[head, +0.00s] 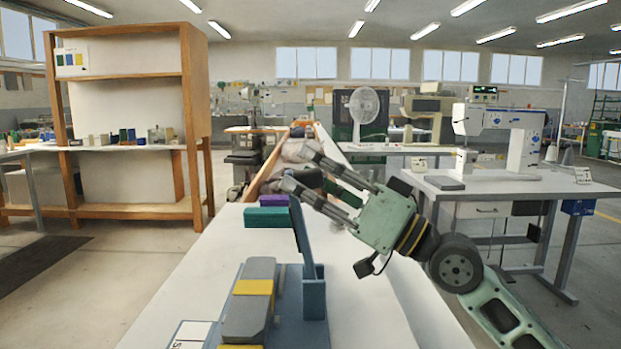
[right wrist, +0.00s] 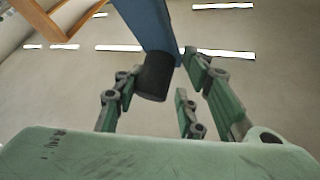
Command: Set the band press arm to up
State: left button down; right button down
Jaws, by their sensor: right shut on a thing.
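The press arm is a blue lever (head: 300,228) hinged at a blue upright post (head: 314,292) on the white table. It stands steeply raised, its top tilted a little to the left. My right gripper (head: 298,170) reaches in from the right at the lever's top end. In the right wrist view the dark cylindrical grip (right wrist: 154,77) of the blue arm (right wrist: 148,25) sits between the fingers (right wrist: 154,97), which are shut on it. A grey body with a yellow band (head: 253,287) lies left of the post. My left gripper is not in view.
A green block (head: 268,217) and a purple block (head: 273,200) stand just beyond the press. A label card (head: 190,334) lies at the near left. The table (head: 215,265) is bare to the left. A sewing machine (head: 515,130) stands on another table at right.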

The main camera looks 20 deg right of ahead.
jog(key=shift+w+d+f, duration=0.25)
jog(key=c, duration=1.6)
grip_release()
jog(key=shift+o, duration=0.8)
jog(key=shift+w+d, duration=0.1)
jog(key=shift+d, duration=0.05)
jog(key=shift+s+d+f, duration=0.2)
jog(key=shift+s, duration=0.15)
jog(key=v, duration=1.1)
jog(key=shift+s, duration=0.2)
jog(key=shift+r, duration=0.2)
